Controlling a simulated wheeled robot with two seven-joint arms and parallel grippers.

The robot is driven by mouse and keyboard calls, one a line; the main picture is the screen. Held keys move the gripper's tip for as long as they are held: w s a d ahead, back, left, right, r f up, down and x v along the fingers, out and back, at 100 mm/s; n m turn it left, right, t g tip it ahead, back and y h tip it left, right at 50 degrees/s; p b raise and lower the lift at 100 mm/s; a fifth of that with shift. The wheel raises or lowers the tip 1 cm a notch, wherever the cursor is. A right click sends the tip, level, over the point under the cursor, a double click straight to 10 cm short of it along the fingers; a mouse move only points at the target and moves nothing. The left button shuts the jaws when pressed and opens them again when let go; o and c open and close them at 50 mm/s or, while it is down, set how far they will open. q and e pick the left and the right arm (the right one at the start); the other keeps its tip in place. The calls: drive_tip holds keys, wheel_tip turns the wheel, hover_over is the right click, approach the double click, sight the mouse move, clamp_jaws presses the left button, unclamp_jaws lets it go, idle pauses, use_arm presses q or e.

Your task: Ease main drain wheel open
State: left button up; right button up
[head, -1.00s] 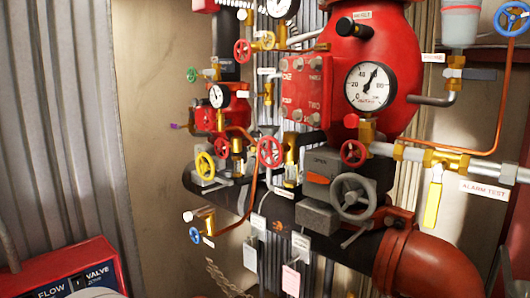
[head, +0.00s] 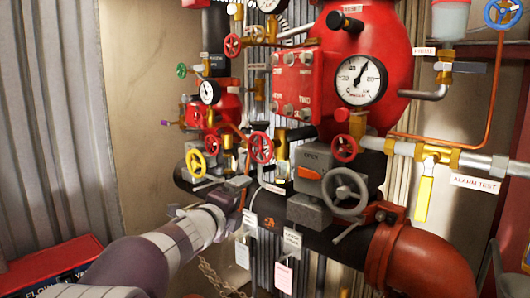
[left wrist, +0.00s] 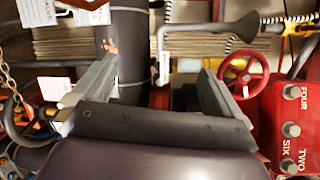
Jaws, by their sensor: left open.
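Several handwheels show in the head view: a grey wheel (head: 345,191) on a grey valve body, a red wheel (head: 261,147), a second red wheel (head: 343,148) and a yellow wheel (head: 195,163). I cannot read which one is the main drain. My left gripper (head: 240,188) is in front of the black pipe, below the red wheel and left of the grey one. In the left wrist view my left gripper (left wrist: 150,88) is open and empty. A red wheel (left wrist: 245,76) lies beyond its right finger, apart from it. My right gripper is not in view.
A red vessel with a gauge (head: 360,80) stands behind the valves. The black pipe (head: 285,212) runs to a red-brown elbow (head: 425,262) at lower right. Paper tags (head: 284,275) and a chain (head: 212,275) hang below. A red box (head: 50,265) is at lower left.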

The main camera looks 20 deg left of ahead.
sight(258, 152)
use_arm(q)
drive_tip(key=s+r+m+h, duration=0.25)
drive_tip(key=r+m, duration=0.35)
drive_tip(key=m, duration=0.3)
drive_tip(key=s+r+m+h, duration=0.1)
drive_tip(key=r+m+h, duration=0.35)
drive_tip(key=m, duration=0.35)
drive_tip(key=shift+y, duration=0.4)
drive_tip(key=p+x, duration=0.2)
drive_tip(key=x, duration=0.1)
drive_tip(key=p+x, duration=0.2)
drive_tip(key=x, duration=0.2)
drive_tip(key=p+x, duration=0.2)
drive_tip(key=x, duration=0.2)
drive_tip(key=shift+w+a+r, duration=0.2)
drive_tip(key=shift+r, duration=0.2)
drive_tip(key=shift+w+d+f, duration=0.15)
drive_tip(key=shift+w+d, duration=0.05)
drive_tip(key=shift+w, duration=0.2)
drive_tip(key=c, duration=0.8)
drive_tip(key=shift+c, duration=0.2)
